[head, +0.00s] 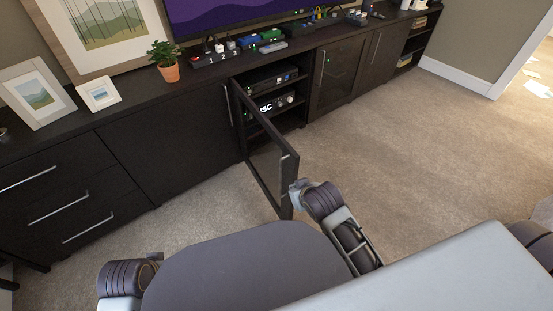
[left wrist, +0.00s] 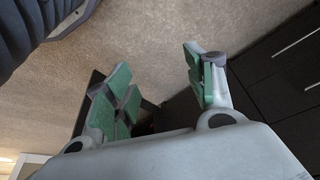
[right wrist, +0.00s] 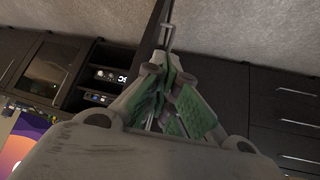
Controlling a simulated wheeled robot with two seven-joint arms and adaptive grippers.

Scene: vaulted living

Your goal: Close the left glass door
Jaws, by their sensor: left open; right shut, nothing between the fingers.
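The left glass door (head: 268,163) is a dark-framed glass panel. It stands wide open, sticking out from the dark cabinet into the room. My right gripper (head: 297,188) is at the door's free front edge, on its right side; whether it touches is unclear. In the right wrist view the right gripper (right wrist: 172,80) has its green-padded fingers together with nothing between them, and the dark door shows just behind. My left gripper (head: 153,257) is low at the left, away from the door. In the left wrist view the left gripper (left wrist: 160,85) has its fingers apart and empty.
The opened compartment holds black electronic devices (head: 272,104) on shelves. The right glass door (head: 335,75) is closed. Drawers (head: 60,205) are at the left. A potted plant (head: 165,62) and picture frames stand on top. Carpet (head: 430,150) to the right is clear.

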